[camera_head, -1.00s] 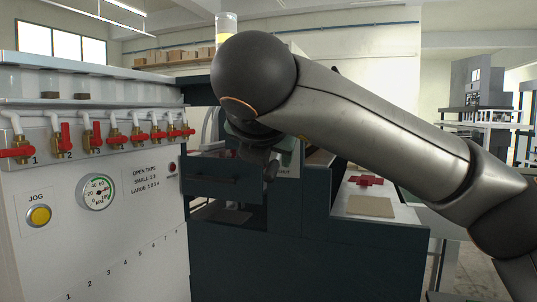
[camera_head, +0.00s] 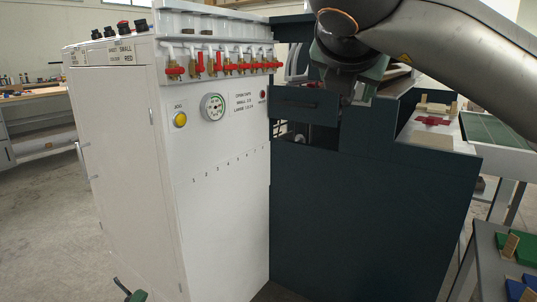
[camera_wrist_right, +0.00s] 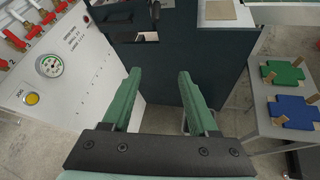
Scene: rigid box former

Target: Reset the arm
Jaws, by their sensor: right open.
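My right arm (camera_head: 445,40) comes in from the upper right in the head view and bends down in front of the dark machine. Its gripper (camera_head: 348,97) hangs near the machine's drawer-like front, partly hidden by the wrist. In the right wrist view the two green fingers (camera_wrist_right: 160,74) stand wide apart with nothing between them. A small green and black part (camera_head: 135,295) at the bottom edge of the head view looks like the tip of my left gripper. Most of it is cut off.
The white cabinet (camera_head: 222,185) with red-handled taps (camera_head: 228,66), gauge (camera_head: 213,107) and yellow jog button (camera_head: 180,119) stands left of the dark machine (camera_head: 360,215). A red cross-shaped blank (camera_head: 433,121) lies on its right top. A side table (camera_wrist_right: 289,130) holds blue and green blanks.

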